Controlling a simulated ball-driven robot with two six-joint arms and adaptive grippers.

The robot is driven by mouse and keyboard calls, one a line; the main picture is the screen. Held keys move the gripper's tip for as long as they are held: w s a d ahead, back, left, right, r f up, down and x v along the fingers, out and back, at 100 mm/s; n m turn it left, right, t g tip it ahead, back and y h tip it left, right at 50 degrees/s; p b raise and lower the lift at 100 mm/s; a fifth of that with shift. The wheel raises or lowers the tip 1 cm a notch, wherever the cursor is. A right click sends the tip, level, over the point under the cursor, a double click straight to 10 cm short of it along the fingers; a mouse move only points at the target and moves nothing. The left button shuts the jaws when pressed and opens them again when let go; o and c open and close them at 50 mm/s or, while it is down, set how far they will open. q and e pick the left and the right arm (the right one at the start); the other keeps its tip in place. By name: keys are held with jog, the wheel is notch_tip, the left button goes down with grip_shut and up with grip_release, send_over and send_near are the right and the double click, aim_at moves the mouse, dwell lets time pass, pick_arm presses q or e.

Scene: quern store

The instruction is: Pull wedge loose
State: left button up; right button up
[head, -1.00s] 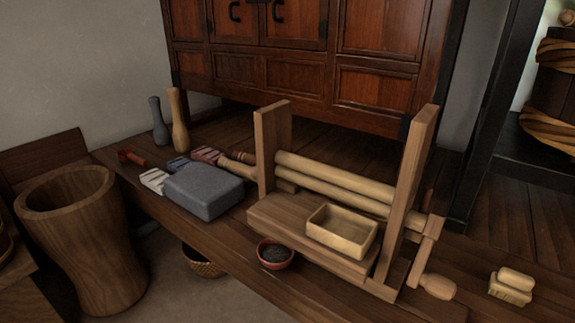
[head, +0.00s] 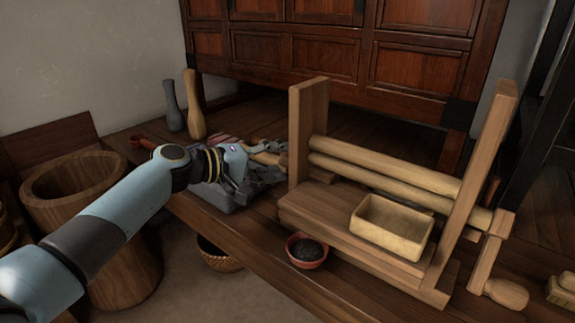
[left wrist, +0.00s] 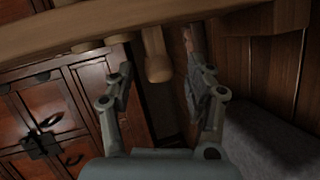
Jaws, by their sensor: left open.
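My left gripper (head: 262,174) is open, beside the left post (head: 308,125) of the wooden roller frame and above the grey stone block (head: 215,194). In the head view it partly hides pale wooden pieces (head: 268,158) by that post. In the left wrist view, a pale round-ended wooden peg (left wrist: 156,58) hangs from a wooden beam (left wrist: 70,30). The peg lies ahead of the gap between my open fingers (left wrist: 158,82), with no clear contact. I cannot tell for certain which piece is the wedge. My right gripper is not in view.
The frame holds two rollers (head: 395,182), with a shallow wooden box (head: 391,228) in front and a crank handle (head: 504,293) at right. A red bowl (head: 306,250) sits near the bench edge. Two bottle-shaped wooden things (head: 194,105) stand at back left. A cabinet (head: 330,55) is behind.

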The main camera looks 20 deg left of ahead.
pick_arm(q)
jog(key=shift+x, duration=1.35)
grip_shut()
jog(key=shift+a+f+b, duration=0.1)
jog(key=shift+b, duration=0.2)
